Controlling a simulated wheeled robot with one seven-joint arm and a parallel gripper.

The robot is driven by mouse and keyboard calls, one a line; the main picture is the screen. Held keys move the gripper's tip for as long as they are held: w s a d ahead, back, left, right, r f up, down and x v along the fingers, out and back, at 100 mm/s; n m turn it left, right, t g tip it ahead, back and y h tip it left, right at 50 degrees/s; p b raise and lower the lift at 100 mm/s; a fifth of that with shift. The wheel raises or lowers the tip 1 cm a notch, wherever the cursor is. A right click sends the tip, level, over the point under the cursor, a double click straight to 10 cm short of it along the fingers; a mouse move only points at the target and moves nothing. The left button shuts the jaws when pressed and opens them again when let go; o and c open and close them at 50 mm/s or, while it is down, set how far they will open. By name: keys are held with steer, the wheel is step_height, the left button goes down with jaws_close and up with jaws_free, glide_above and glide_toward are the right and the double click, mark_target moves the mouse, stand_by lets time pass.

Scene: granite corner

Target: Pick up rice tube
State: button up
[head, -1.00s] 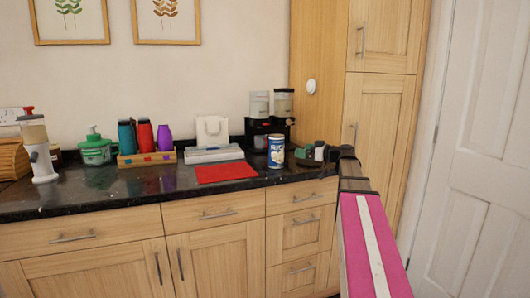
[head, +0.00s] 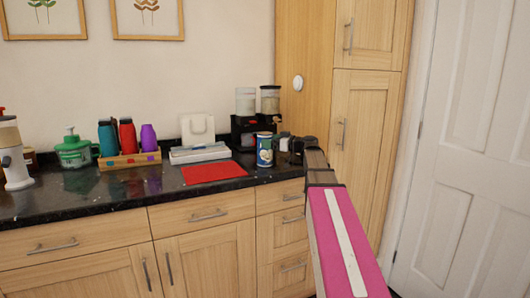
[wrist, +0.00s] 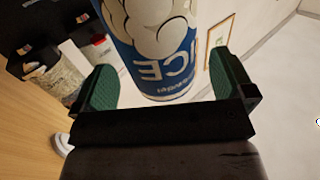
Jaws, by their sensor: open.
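The rice tube (head: 264,151) is a blue and white cylinder standing upright near the front edge of the dark counter. My gripper (head: 281,143) is just to its right in the head view, at about the height of its upper part. In the wrist view the tube (wrist: 155,45) appears upside down, with part of its "ICE" lettering showing. It lies between the two green finger pads of my gripper (wrist: 165,82), with a gap on each side. The gripper is open and not closed on the tube. One end of the tube is cut off in the wrist view.
A black dispenser stand (head: 252,128) with two canisters is close behind the tube. A red mat (head: 213,173) lies to its left. Farther left are a wooden rack (head: 130,160) with bottles and a green pump bottle (head: 73,150). A tall wooden cabinet (head: 365,140) stands to the right.

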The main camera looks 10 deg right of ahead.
mark_target(265, 137)
steer(key=x, duration=0.3)
steer(key=shift+w+a, duration=0.15)
steer(key=shift+a, duration=0.05)
steer(key=c, duration=1.2)
steer(key=shift+o, duration=0.2)
steer(key=shift+r, duration=0.65)
steer(key=s+a+r, duration=0.6)
steer(key=a+r, duration=0.3)
steer(key=a, duration=0.1)
steer(key=shift+r, duration=0.4)
